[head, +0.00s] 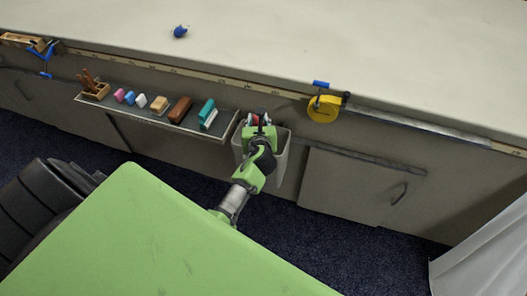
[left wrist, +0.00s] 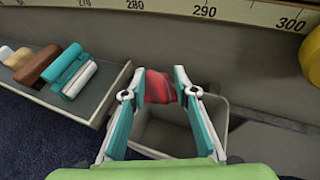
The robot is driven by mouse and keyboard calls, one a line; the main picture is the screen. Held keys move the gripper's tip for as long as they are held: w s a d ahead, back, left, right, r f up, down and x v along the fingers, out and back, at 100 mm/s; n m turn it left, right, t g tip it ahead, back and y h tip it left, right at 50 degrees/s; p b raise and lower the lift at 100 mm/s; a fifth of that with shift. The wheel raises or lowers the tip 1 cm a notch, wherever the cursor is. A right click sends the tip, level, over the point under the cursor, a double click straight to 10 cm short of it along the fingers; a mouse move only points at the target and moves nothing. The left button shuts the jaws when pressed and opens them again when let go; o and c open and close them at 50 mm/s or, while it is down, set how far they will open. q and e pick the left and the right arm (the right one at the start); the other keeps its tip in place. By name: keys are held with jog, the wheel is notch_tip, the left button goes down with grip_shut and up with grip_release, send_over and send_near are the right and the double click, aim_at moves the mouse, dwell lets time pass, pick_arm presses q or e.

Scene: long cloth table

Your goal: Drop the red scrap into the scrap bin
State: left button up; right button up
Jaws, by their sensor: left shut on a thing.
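The red scrap (left wrist: 159,87) is between the fingertips of my left gripper (left wrist: 162,88), which is shut on it. In the head view, only a bit of red (head: 256,119) shows at the tip of my left gripper (head: 258,121). The scrap bin (head: 280,159) is a grey open container against the front of the table. Its opening also shows in the left wrist view (left wrist: 214,110). The gripper and scrap are over the bin's opening, near its far side as the wrist view shows it. My right gripper is not in view.
A shelf tray (head: 226,127) left of the bin holds several small blocks and tools. A yellow tape measure (head: 323,109) hangs right of the bin. A measuring rule (head: 215,81) runs along the table edge. A small blue object (head: 180,32) lies on the otherwise clear tabletop (head: 300,45).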

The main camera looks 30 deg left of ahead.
pick_arm(q)
jog(key=shift+f, duration=0.2)
jog(key=o, duration=0.9)
jog(key=v, duration=1.2)
jog(key=shift+f, duration=0.1)
